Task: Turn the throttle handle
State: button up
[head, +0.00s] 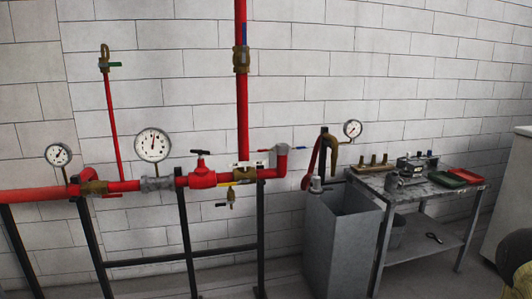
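Red pipework (30,194) runs along the white block wall on dark stands. A red valve with a T-shaped handle (201,153) on top sits mid-pipe. It may be the throttle, but I cannot tell for sure. Other handles show: a green lever (114,64) at upper left, a blue lever (244,34) on the tall vertical pipe, and a small brass tap (231,197) hanging below the main pipe. My gripper is not in view, and nothing is seen touching any handle.
Pressure gauges (152,145) stand along the pipe. A grey open-topped bin (342,240) stands right of the pipework. A grey table (400,192) with red and green trays is beside it. A dark rounded thing (515,240) at the lower right is unclear. Some bare floor shows below the pipes.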

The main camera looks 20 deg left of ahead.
aim_at(200, 152)
jog(key=z, duration=0.4)
jog(key=i, duration=0.55)
jog(key=u, duration=0.4)
jog(key=i, duration=1.1)
jog(key=u, duration=0.75)
